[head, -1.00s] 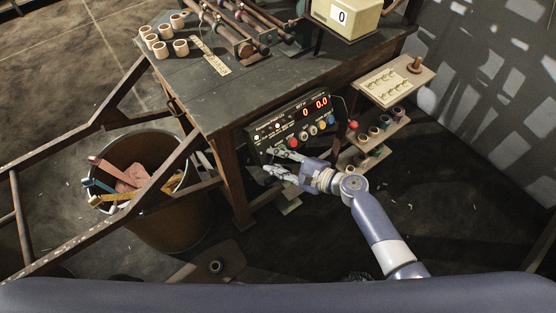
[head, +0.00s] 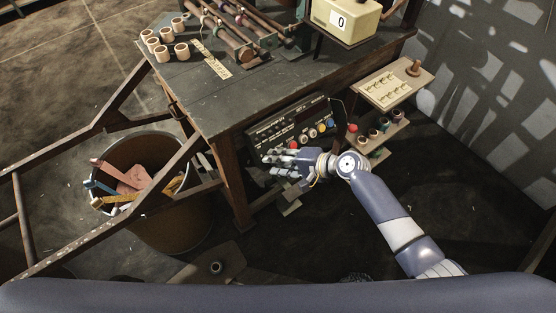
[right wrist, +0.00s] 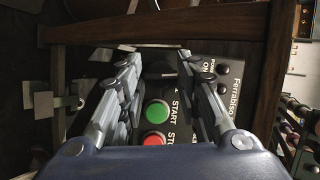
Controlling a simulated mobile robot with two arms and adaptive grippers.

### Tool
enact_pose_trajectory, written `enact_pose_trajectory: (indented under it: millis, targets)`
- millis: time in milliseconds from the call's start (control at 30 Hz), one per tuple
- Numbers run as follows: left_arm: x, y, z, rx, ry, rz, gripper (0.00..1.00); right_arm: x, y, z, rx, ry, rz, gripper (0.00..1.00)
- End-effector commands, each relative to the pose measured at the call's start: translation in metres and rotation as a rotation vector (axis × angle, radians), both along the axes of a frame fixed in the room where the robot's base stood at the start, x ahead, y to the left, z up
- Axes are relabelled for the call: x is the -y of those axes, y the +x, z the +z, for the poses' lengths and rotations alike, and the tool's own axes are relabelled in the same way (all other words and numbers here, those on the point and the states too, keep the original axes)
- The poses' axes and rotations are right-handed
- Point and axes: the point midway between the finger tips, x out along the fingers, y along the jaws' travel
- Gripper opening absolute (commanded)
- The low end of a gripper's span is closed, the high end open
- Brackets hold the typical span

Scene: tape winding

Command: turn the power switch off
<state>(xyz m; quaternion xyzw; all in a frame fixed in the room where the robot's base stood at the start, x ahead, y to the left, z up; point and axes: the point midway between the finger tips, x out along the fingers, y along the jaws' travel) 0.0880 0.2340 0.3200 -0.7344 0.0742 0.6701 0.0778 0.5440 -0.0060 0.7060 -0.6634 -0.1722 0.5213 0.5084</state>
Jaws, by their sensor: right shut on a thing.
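The black control panel (head: 262,136) hangs under the front of the workbench, and its display is dark. My right gripper (head: 268,163) is at the panel's lower left end. In the right wrist view its two fingers (right wrist: 160,72) reach to the panel edge near the "POWER ON" label (right wrist: 207,70). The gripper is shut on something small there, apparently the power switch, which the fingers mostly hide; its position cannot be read. The green START button (right wrist: 157,112) and red STOP button (right wrist: 153,138) show between the fingers. My left gripper is not in view.
A bin (head: 165,225) with coloured pieces stands at left beside the slanted rusty frame (head: 105,118). The workbench (head: 270,87) carries ceramic cups, rods and a cream counter box (head: 345,20).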

Motion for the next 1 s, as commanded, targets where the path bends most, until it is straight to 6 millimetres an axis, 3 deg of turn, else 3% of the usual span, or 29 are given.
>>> enact_pose_trajectory:
  millis: [500, 1000]
  targets:
    - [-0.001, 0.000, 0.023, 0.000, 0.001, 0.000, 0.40, -0.001, 0.000, 0.003, 0.188, -0.263, 0.187, 0.07]
    - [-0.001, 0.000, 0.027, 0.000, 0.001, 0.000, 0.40, -0.002, 0.000, 0.002, 0.235, -0.326, 0.231, 0.08]
